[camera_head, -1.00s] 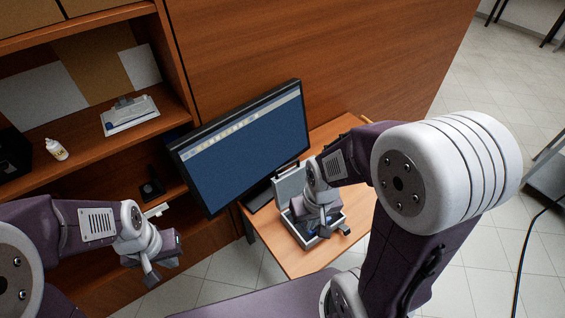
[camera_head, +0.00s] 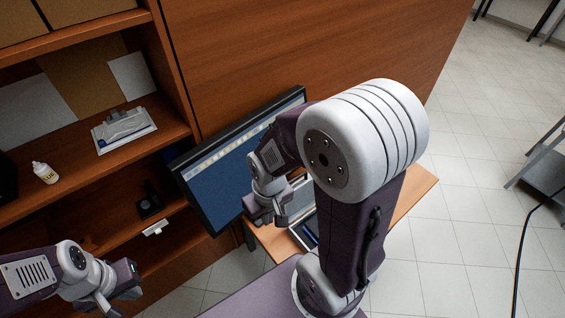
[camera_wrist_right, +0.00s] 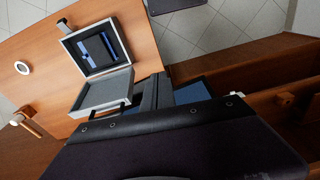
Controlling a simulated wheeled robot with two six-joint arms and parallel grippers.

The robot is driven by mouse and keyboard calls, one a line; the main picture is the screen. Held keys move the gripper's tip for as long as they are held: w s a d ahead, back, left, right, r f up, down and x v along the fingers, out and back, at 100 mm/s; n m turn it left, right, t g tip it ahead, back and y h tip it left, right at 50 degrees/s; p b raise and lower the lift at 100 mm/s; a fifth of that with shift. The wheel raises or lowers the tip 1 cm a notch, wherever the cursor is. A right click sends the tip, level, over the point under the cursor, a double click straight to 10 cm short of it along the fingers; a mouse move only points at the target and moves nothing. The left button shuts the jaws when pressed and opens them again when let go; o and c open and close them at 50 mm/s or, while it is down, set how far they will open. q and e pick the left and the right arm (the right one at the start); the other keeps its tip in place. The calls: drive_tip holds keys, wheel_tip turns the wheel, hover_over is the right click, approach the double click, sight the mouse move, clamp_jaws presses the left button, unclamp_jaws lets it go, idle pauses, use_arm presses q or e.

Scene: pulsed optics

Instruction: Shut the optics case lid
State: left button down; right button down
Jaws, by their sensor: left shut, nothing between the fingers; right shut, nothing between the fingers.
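The optics case is open on the small wooden table; its base (camera_wrist_right: 122,35), with dark and blue contents, shows in the right wrist view. The grey-lined lid (camera_wrist_right: 100,93) is tipped open on the monitor side of the base. In the head view the lid (camera_head: 301,199) and base (camera_head: 304,236) are partly hidden by my right arm. My right gripper (camera_head: 262,217) is shut and empty, beside the lid on its monitor side; its fingers (camera_wrist_right: 154,92) show next to the lid's edge in the wrist view. My left gripper (camera_head: 108,303) is shut and empty, far left.
The monitor (camera_head: 222,176) stands right behind my right gripper. A wooden shelf unit (camera_head: 100,180) with a white bottle (camera_head: 45,173) and a clipboard (camera_head: 124,127) is at left. The table (camera_head: 410,190) has free room to the right; a small wooden object (camera_wrist_right: 28,120) stands on it.

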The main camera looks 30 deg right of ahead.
drive_tip(key=w+d+r+n+g, duration=0.1)
drive_tip(key=w+d+r+n, duration=0.35)
drive_tip(key=w+d, duration=0.85)
drive_tip(key=d+f+m+p, duration=0.1)
drive_tip(key=d+f+m, duration=0.1)
drive_tip(key=d+m, duration=0.3)
wheel_tip(320, 180, down, 10)
drive_tip(key=n+p, duration=0.1)
drive_tip(key=shift+d+r, duration=0.25)
drive_tip(key=shift+d, duration=0.05)
